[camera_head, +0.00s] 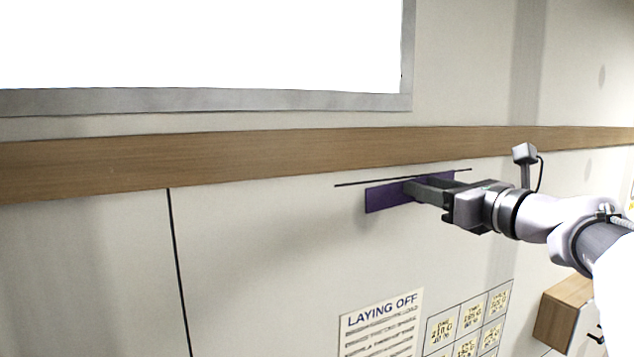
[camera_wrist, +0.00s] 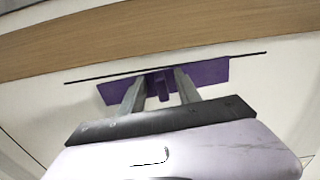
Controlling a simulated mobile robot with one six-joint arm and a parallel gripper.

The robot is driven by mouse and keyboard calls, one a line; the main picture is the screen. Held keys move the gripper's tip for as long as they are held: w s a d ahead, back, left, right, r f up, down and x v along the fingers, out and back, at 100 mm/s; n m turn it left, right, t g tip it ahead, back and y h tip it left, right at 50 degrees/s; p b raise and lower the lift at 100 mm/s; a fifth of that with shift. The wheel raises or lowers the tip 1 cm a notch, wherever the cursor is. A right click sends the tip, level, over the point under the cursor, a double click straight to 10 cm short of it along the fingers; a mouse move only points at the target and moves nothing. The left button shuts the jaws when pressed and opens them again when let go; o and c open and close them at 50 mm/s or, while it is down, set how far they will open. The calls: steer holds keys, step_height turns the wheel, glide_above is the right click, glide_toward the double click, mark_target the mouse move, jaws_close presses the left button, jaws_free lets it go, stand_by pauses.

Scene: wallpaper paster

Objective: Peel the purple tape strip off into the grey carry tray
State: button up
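The purple tape strip (camera_head: 383,197) lies flat along the wall, just under a thin black line below the wooden rail. It also shows in the wrist view (camera_wrist: 210,73), with a small purple tab (camera_wrist: 162,87) standing out from its middle. My gripper (camera_head: 411,188) is at the strip, its fingers pointing at the wall. In the wrist view my gripper (camera_wrist: 160,78) has its fingers apart, one on each side of the tab, with gaps between. Whether the fingertips touch the strip I cannot tell. The grey carry tray is not in view.
A wooden rail (camera_head: 200,159) runs along the wall above the strip, under a bright framed panel (camera_head: 200,45). A "LAYING OFF" sheet (camera_head: 381,325) and a chart (camera_head: 470,325) are lower down. A wooden box (camera_head: 565,310) stands out at lower right.

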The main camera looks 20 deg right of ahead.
jaws_close()
steer(key=shift+s, duration=0.2)
steer(key=shift+s+d+b, duration=0.2)
steer(key=shift+s+b, duration=0.05)
steer(key=shift+s, duration=0.9)
steer(key=shift+s+d+b, duration=0.15)
steer(key=shift+s+b, duration=0.1)
steer(key=shift+s, duration=0.9)
steer(key=shift+s, duration=0.1)
steer(key=s+b, duration=0.1)
steer(key=s, duration=0.6)
steer(key=shift+d, duration=0.45)
steer(key=shift+w, duration=0.1)
